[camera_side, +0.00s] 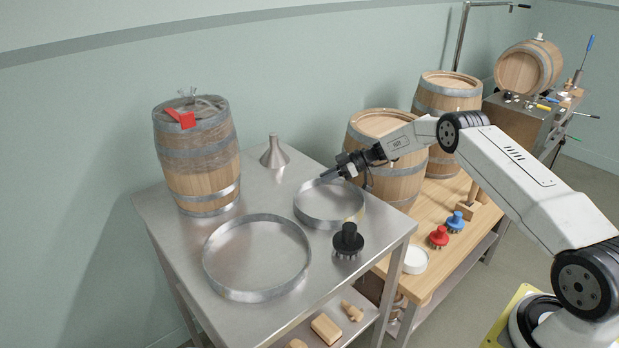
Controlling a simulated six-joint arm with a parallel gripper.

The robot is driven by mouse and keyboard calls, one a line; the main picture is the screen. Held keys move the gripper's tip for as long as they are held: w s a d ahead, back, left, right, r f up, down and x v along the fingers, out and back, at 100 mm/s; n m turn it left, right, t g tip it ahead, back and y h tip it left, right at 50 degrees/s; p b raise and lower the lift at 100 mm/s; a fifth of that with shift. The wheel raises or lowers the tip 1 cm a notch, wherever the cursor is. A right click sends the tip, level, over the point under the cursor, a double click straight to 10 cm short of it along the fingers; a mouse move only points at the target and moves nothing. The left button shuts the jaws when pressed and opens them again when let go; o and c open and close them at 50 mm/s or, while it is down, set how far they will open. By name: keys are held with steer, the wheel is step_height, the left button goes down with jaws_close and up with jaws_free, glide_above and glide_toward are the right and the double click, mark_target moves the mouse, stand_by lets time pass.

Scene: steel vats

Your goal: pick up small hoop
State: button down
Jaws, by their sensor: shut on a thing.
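The small hoop (327,222) is a thin grey metal ring on the steel table (185,262), toward its right side. My gripper (327,178) reaches in from the right and is shut on the hoop's far upper rim. The hoop looks level and at or very near the table top; I cannot tell whether it is clear of it. The fingertips are small and dark in this view, so the exact contact is hard to see.
A larger hoop (257,297) lies at the front left. A steel funnel (274,153) and a wrapped barrel (197,160) stand behind. A barrel (362,126) stands close behind my gripper on the wooden bench (428,230).

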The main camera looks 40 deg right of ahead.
steer(key=shift+r, duration=0.15)
steer(key=shift+r, duration=1.25)
steer(key=shift+s+r, duration=0.3)
steer(key=shift+r, duration=0.35)
steer(key=s+a+r, duration=0.2)
steer(key=s+r, duration=0.7)
steer(key=s, duration=0.4)
steer(key=shift+a, duration=0.25)
steer(key=shift+s, duration=0.1)
